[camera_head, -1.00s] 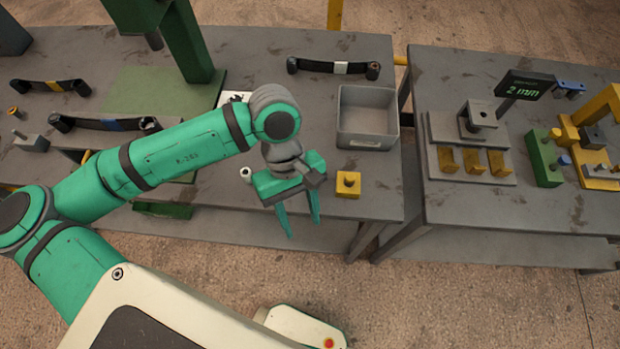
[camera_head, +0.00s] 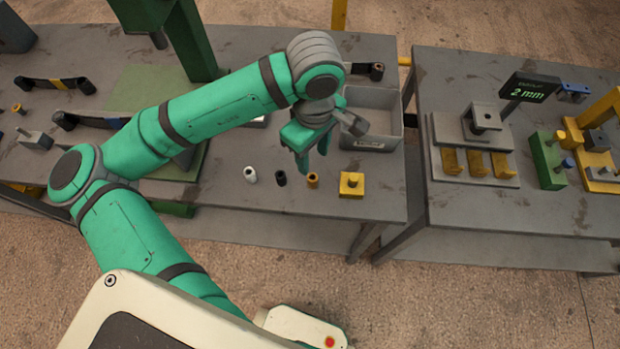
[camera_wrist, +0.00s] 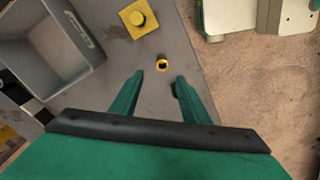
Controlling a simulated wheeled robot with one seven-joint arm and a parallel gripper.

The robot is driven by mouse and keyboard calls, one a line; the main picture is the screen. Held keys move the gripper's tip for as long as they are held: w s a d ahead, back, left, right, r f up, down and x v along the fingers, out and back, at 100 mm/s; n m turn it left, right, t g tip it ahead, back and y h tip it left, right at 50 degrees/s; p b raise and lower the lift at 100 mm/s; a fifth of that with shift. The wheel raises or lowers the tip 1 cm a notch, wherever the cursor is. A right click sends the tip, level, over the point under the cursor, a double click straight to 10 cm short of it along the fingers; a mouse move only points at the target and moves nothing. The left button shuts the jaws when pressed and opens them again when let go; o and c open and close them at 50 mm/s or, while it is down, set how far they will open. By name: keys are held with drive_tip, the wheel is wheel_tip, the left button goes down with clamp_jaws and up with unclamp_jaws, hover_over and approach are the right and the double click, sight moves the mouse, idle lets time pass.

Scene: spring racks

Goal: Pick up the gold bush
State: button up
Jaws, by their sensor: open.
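The gold bush (camera_head: 312,180) is a small ring standing on the table near its front edge, between a black bush (camera_head: 281,178) and a yellow block (camera_head: 351,184). In the wrist view the gold bush (camera_wrist: 162,63) lies ahead of the fingertips, roughly in line with the gap between them. My gripper (camera_head: 314,160) is open and empty, just behind and above the gold bush in the head view. The wrist view shows both green fingers of my gripper (camera_wrist: 159,76) apart, with nothing between them.
A white bush (camera_head: 250,174) stands left of the black one. A grey bin (camera_head: 374,142) is behind the yellow block. A second table (camera_head: 470,215) is at the right, across a gap. The table's front edge is close to the bushes.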

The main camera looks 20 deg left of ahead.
sight(312, 177)
drive_tip(key=f, duration=1)
drive_tip(key=shift+s, duration=0.25)
drive_tip(key=shift+c, duration=0.7)
drive_tip(key=c, duration=0.8)
